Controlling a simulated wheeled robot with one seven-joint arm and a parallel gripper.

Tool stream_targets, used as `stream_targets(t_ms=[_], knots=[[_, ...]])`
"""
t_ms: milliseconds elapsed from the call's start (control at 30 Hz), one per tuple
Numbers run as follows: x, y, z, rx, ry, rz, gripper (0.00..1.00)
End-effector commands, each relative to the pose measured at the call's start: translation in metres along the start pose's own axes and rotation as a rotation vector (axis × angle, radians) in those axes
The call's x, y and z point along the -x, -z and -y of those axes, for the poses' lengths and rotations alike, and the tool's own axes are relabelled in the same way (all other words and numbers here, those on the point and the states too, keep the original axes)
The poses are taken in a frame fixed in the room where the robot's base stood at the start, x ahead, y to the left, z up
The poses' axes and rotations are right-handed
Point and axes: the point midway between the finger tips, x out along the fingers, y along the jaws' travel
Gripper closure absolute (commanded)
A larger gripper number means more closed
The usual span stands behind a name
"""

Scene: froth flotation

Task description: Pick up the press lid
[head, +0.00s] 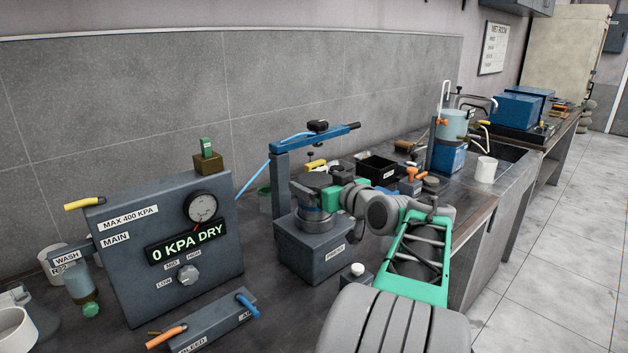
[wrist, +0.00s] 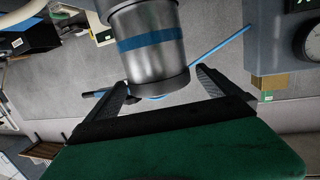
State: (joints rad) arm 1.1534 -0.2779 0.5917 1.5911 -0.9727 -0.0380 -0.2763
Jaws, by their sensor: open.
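In the wrist view, seen upside down, the lid (wrist: 160,86) is a dark rim at the end of the banded cylinder (wrist: 150,42). My gripper (wrist: 161,78) is open, with one finger on each side of the lid. I cannot tell whether the fingers touch it. In the head view my wrist hides part of the press's right side.
A gauge panel (head: 170,240) stands to the left of the press, with a small bleed box (head: 205,325) in front. A black bin (head: 378,168) and small tools lie behind my arm. The blue lever (head: 315,138) hangs over the lid. A white cup (head: 486,169) stands by the sink.

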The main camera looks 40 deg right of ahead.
Motion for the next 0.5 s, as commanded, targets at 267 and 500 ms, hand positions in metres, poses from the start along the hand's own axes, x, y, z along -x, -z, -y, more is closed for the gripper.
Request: stream_targets(t_ms=[267,500], knots=[[-0.019,0.000,-0.002,0.001,-0.004,0.000,0.00],[-0.018,0.000,-0.001,0.001,-0.004,0.001,0.13]])
